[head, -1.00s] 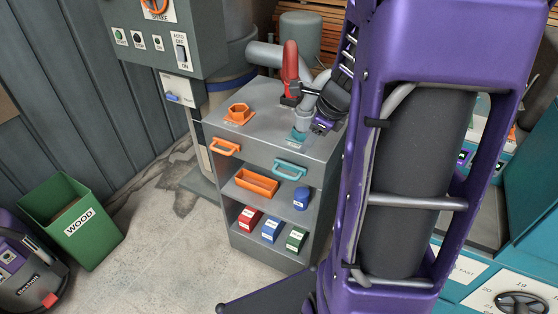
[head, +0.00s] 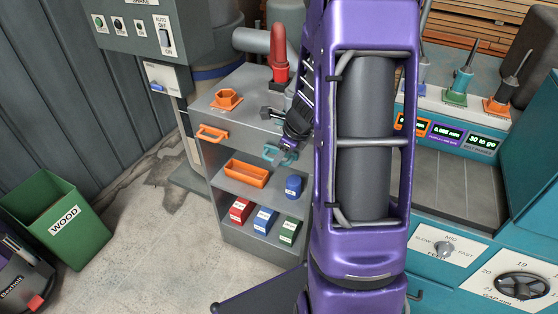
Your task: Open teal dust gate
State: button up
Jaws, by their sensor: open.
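A teal handle (head: 269,152) sits on the upper front of the grey cabinet (head: 232,147), right of an orange handle (head: 212,132). I take the teal handle for the teal dust gate, but no label shows. My gripper (head: 277,160) is open, reaches down in front of the cabinet's upper right and overlaps the teal handle in view. It hides part of the handle. I cannot tell whether its fingers touch the handle or are around it.
A green WOOD bin (head: 68,222) stands left. A teal machine (head: 450,262) fills the right. Floor in front is clear.

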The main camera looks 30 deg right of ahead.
jog(key=shift+x, duration=0.85)
grip_shut()
dwell(0.8)
